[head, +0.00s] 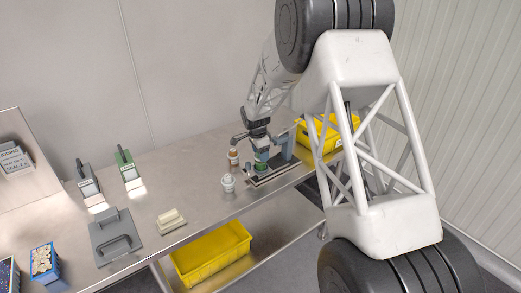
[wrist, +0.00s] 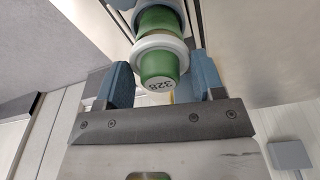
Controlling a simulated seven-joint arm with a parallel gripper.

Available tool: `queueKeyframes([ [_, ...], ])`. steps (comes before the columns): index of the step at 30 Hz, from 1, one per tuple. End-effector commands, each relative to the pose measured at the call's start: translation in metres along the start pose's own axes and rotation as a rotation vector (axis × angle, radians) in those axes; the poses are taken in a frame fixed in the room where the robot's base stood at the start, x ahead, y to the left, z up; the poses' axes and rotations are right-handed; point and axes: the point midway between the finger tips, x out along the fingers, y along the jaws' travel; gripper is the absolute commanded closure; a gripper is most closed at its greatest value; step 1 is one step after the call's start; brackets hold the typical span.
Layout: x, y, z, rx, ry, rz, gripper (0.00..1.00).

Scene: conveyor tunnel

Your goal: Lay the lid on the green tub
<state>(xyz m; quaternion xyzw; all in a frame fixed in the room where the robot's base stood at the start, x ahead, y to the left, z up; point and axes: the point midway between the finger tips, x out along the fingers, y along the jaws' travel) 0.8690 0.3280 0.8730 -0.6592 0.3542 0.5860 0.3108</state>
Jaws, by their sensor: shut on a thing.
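My gripper (head: 259,148) is above the workbench, pointing down, beside a small dark fixture. In the wrist view its blue fingers (wrist: 163,82) are shut on the lid (wrist: 157,64), a green piece with a white rim and the number 328 on its end. The green tub (wrist: 158,20) shows just beyond the lid, lined up closely with it, partly hidden by the lid's rim. In the head view the green tub (head: 261,167) stands at the fixture, under my gripper. I cannot tell whether lid and tub touch.
The fixture (head: 286,148) has a grey-blue upright close on the right. A white-topped piece (head: 228,182) and an orange-topped one (head: 233,154) stand close on the left. A yellow bin (head: 335,133) is behind. A grey plate with a handle (head: 115,238) lies farther left.

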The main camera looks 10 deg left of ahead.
Motion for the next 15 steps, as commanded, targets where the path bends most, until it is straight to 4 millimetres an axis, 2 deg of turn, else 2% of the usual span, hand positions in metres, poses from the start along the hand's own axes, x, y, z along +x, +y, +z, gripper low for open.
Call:
queueKeyframes([
  [15, 0.0087, -0.0003, 0.0010, 0.000, 0.000, -0.001, 0.59],
])
